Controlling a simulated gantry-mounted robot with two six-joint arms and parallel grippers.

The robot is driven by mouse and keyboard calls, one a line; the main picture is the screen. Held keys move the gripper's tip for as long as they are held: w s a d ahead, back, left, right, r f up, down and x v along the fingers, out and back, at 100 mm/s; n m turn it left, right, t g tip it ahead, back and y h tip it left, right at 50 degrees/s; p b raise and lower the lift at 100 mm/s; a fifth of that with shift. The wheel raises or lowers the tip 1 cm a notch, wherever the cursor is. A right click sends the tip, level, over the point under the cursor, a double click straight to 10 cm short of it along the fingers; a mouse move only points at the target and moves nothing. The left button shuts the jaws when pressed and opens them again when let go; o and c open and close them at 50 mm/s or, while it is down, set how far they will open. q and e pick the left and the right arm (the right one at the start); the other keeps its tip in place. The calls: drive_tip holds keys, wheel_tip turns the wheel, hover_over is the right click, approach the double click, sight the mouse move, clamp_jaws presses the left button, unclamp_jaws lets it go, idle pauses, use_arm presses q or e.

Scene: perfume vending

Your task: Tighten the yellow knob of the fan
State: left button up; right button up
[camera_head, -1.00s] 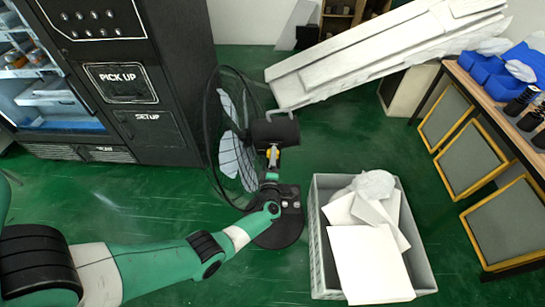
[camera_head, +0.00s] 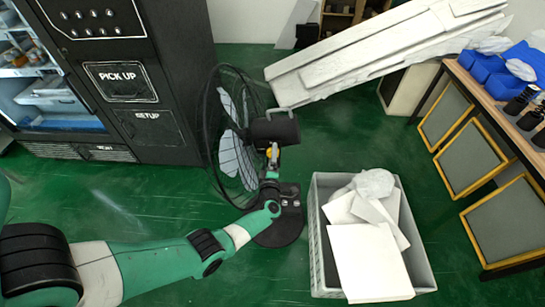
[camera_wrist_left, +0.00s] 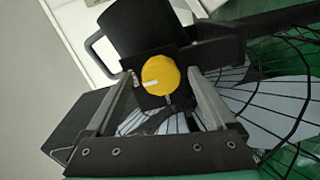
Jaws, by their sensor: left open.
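The black fan (camera_head: 232,135) stands on the green floor on a dark base (camera_head: 278,232). Its motor housing (camera_head: 276,128) faces my left arm. The round yellow knob (camera_wrist_left: 161,76) sits below the housing in the left wrist view; a small part of the knob (camera_head: 270,154) shows in the head view. My left gripper (camera_head: 273,152) is at the back of the fan. In the left wrist view its fingers (camera_wrist_left: 163,78) are open, one on each side of the knob. I cannot tell whether they touch it. My right gripper is out of view.
A black vending machine (camera_head: 168,60) stands left of the fan. A grey crate (camera_head: 319,240) with white pieces is to the right. A long white panel (camera_head: 375,62) leans behind. A table with blue bins (camera_head: 487,70) is at the far right.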

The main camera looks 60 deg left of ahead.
use_arm(q)
drive_tip(key=p+v, duration=0.4)
drive_tip(key=v, duration=0.7)
drive_tip(key=shift+s+d+p, duration=0.15)
drive_tip(key=shift+d+p, duration=0.1)
drive_tip(key=shift+p, duration=0.1)
drive_tip(key=shift+r, duration=0.1)
